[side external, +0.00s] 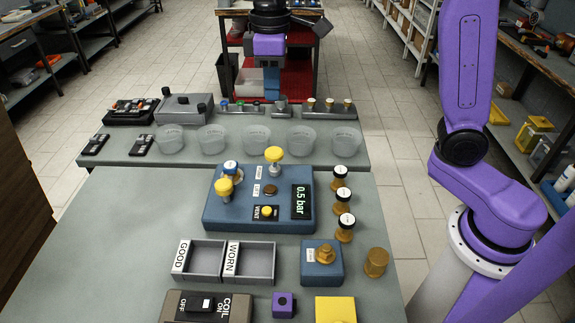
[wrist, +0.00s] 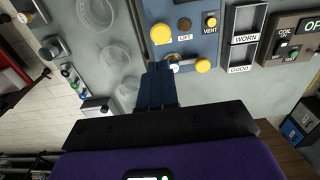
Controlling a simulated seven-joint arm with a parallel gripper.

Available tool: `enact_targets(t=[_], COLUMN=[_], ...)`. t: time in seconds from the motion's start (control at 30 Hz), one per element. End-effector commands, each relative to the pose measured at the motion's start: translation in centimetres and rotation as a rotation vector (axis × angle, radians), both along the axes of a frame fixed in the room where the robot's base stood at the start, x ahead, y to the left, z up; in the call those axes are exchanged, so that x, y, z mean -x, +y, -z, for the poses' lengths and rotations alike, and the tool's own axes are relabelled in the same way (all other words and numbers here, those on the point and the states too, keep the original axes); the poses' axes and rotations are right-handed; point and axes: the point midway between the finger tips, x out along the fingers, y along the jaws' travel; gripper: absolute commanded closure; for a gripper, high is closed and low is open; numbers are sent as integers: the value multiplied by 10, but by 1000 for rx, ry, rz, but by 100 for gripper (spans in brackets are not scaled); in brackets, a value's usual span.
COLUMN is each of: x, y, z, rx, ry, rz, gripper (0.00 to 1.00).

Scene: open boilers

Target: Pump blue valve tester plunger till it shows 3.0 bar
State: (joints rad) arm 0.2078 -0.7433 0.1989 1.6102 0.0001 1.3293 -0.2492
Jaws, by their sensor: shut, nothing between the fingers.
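The blue valve tester (side external: 240,215) sits on the grey bench; its display (side external: 301,202) reads 0.5 bar. A yellow-knobbed plunger (side external: 274,156) stands upright at its far edge; the knob also shows in the wrist view (wrist: 160,33). A second yellow-capped part (side external: 224,187) and a white-topped part (side external: 230,167) stand at its left. A yellow vent button (side external: 267,211) and a brown lift button (side external: 270,190) are on top. My gripper (side external: 271,88) is shut and empty, beyond the bench's far side in the side view. In the wrist view its blue fingers (wrist: 159,68) are together, pointing towards the tester.
Several clear cups (side external: 257,138) line the bench behind the tester. GOOD and WORN trays (side external: 248,278), a blue block with a brass fitting (side external: 310,268) and a coil box (side external: 175,310) lie in front. Several white-topped brass valves (side external: 342,198) stand to the right.

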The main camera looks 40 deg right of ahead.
Motion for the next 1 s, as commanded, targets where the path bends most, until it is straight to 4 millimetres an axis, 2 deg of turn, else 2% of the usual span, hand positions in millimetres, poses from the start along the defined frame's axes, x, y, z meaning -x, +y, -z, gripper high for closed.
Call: enact_targets(t=[0.2,0.63,0.77,1.0], x=[2,2,2,2], y=[1,1,1,0], z=[-13,-10,3,46], rx=[1,3,4,5], ry=[1,4,7,8], rz=[-1,-1,-2,-1], gripper=[100,100,100,100])
